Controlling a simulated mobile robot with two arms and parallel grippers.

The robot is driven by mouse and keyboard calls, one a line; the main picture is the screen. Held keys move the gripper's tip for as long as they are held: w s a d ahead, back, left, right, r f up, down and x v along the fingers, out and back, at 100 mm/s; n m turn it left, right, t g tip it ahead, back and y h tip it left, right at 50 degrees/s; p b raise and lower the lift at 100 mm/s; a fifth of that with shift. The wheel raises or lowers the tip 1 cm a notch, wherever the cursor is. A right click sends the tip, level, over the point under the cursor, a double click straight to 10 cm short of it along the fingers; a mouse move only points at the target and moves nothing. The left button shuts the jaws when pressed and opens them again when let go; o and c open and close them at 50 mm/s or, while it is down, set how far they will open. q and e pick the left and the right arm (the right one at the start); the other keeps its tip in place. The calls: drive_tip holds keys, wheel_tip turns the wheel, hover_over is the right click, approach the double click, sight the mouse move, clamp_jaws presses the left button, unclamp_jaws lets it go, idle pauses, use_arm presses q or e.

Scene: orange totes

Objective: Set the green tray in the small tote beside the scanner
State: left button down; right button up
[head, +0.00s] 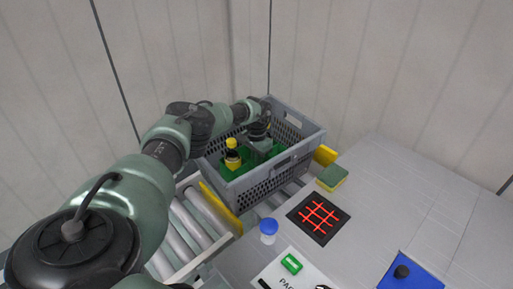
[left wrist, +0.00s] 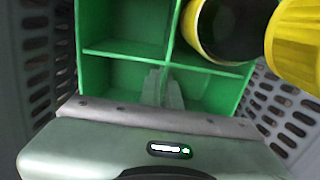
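The green tray (head: 217,167) lies inside a grey perforated tote (head: 265,182) on the roller conveyor. The left wrist view shows its divided compartments (left wrist: 122,70). A dark bottle with a yellow cap (head: 232,155) stands in one compartment; it also fills the upper right of the left wrist view (left wrist: 232,28). My left gripper (left wrist: 165,88) reaches down into the tote, its two fingers close together on either side of a tray divider. The black square with glowing red lines (head: 318,219), seemingly the scanner, lies on the table right of the tote. My right gripper is not in view.
Yellow guides (head: 222,211) flank the tote on the rollers (head: 187,226). A green-yellow sponge (head: 332,177), a blue-lidded jar (head: 268,231), a green item on white paper (head: 291,263) and a blue mat with a black knob (head: 413,278) occupy the table. The table's far right is clear.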

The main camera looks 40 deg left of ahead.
use_arm(q)
drive_tip(key=shift+f, duration=0.1)
idle(0.3)
drive_tip(key=shift+f, duration=0.35)
drive_tip(key=c, duration=1.6)
unclamp_jaws()
drive_tip(key=shift+c, duration=0.2)
drive_tip(key=shift+s, duration=0.1)
drive_tip(key=shift+r, duration=0.1)
wheel_tip(320, 180, up, 13)
drive_tip(key=shift+p, duration=0.3)
